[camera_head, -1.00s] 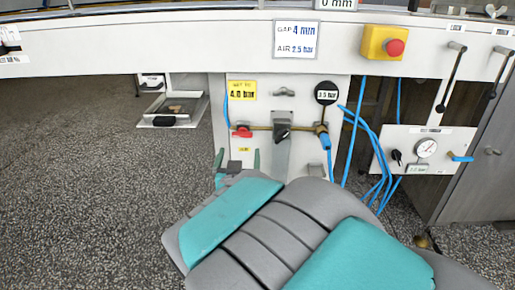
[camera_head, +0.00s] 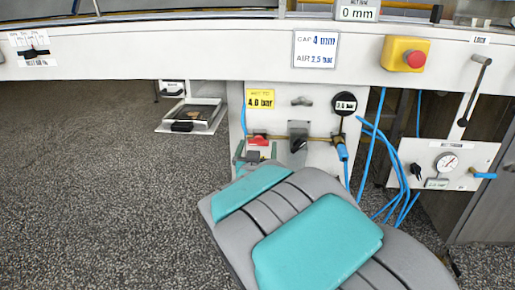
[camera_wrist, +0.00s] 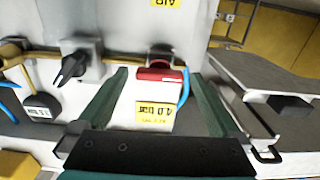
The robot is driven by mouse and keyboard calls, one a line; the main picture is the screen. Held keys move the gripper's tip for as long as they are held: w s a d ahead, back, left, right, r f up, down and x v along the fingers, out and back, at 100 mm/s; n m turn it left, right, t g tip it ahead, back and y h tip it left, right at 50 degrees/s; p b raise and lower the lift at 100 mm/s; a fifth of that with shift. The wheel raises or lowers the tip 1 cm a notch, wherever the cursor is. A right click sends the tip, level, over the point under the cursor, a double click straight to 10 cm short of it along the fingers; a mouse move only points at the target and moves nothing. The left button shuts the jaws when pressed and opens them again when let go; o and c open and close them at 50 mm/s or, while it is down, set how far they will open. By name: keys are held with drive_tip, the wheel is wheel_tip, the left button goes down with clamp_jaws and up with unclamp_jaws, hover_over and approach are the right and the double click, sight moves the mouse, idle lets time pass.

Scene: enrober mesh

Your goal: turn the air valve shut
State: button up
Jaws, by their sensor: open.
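The red-handled valve (camera_head: 258,141) sits on a brass pipe on the white panel, its handle lying roughly along the pipe. In the wrist view, which is upside down, the red handle (camera_wrist: 160,74) shows between the green fingertips of my gripper (camera_wrist: 157,76), with a yellow AIR label (camera_wrist: 163,3) beyond it. My gripper (camera_head: 256,154) is open in front of the handle and hides its lower surroundings in the head view. Whether the fingers touch the handle I cannot tell. A yellow 4.0 bar sign (camera_head: 260,101) is above the valve.
A black knob (camera_head: 298,144) on a grey plate is just right of the valve. A round black gauge (camera_head: 345,104) and blue hoses (camera_head: 401,180) are further right. A yellow box with a red button (camera_head: 406,55) is on the beam. A tray (camera_head: 193,115) is on the left.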

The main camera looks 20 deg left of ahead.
drive_tip(key=c, duration=1.3)
